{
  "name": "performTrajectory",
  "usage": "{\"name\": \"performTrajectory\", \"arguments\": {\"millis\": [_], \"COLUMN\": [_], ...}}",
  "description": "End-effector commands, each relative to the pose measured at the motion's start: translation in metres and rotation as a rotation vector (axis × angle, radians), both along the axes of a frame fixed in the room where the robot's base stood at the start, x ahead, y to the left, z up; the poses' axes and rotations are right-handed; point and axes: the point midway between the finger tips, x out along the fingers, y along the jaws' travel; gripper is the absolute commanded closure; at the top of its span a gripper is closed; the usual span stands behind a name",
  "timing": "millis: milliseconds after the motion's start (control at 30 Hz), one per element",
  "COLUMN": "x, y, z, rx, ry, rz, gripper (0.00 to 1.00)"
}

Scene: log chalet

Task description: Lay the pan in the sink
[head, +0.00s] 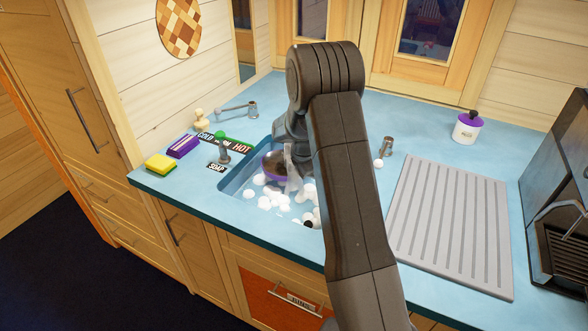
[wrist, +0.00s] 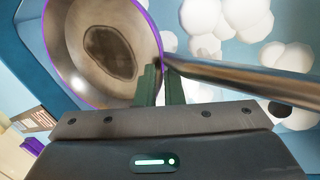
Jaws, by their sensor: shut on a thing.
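The pan (head: 273,166) has a purple rim and a metal handle. In the head view it is over the sink (head: 236,181), among white suds, and my arm partly hides it. I cannot tell whether it touches the sink bottom. In the wrist view the pan (wrist: 105,45) shows a dark brown stain inside, and its handle runs to the right.
White suds (head: 275,200) lie in the sink. A grey ribbed drainboard (head: 450,225) lies on the right, beside a dark machine (head: 562,190). A white pot (head: 466,127) stands behind.

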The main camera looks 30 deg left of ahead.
Motion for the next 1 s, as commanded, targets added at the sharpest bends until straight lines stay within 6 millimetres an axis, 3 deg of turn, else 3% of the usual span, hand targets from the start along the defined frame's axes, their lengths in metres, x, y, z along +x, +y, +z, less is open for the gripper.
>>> {"name": "performTrajectory", "arguments": {"millis": [100,500,733,1000], "x": [0.0,0.0,0.0,0.0], "y": [0.0,0.0,0.0,0.0], "z": [-0.02,-0.063,-0.079,-0.082], "rx": [0.001,0.002,0.002,0.001], "ry": [-0.001,-0.001,-0.001,-0.001], "rz": [0.0,0.0,0.0,0.0], "gripper": [1.0,1.0,1.0,1.0]}}
